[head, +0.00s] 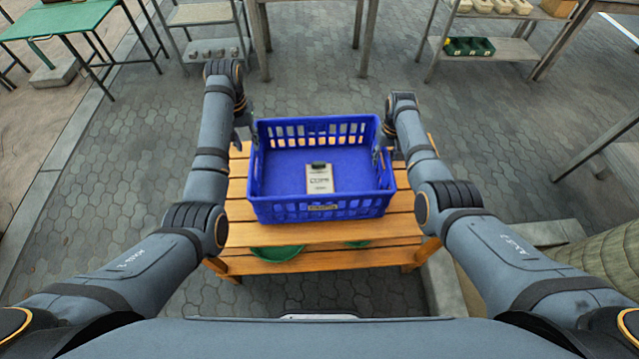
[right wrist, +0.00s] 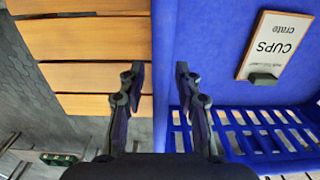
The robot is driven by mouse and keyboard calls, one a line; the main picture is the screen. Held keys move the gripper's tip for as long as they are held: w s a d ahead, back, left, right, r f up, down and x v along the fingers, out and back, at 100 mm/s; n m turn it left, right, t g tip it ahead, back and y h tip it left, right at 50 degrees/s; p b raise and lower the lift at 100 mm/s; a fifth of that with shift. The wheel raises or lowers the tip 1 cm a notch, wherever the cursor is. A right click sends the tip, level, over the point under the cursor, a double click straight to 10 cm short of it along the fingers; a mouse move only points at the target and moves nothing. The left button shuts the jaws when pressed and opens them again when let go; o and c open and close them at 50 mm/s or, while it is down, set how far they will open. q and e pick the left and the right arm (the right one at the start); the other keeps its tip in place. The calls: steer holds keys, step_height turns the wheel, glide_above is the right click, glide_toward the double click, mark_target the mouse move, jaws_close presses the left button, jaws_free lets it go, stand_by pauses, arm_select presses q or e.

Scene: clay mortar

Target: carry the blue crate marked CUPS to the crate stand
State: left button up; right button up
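The blue crate (head: 320,207) sits on a slatted wooden table. A card (head: 319,178) reading "CUPS crate" lies inside it and also shows in the right wrist view (right wrist: 275,47). My left gripper (head: 245,128) is at the crate's left side wall, its fingers apart; their contact with the wall is unclear. My right gripper (head: 383,143) is at the right side wall. In the right wrist view its open fingers (right wrist: 160,88) stand on either side of the crate's wall, with gaps. I cannot tell which piece of furniture is the crate stand.
The wooden table (head: 290,262) has green dishes (head: 276,253) beneath its top. A green table (head: 60,20) stands far left. A shelf with a green bin (head: 468,46) stands far right. Paved floor (head: 130,130) is open on the left and between the furniture.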

step_height(320, 180, up, 12)
stand_by(0.5)
arm_select(q)
steer(key=shift+s, duration=0.1)
arm_select(e)
steer(key=shift+f, duration=0.1)
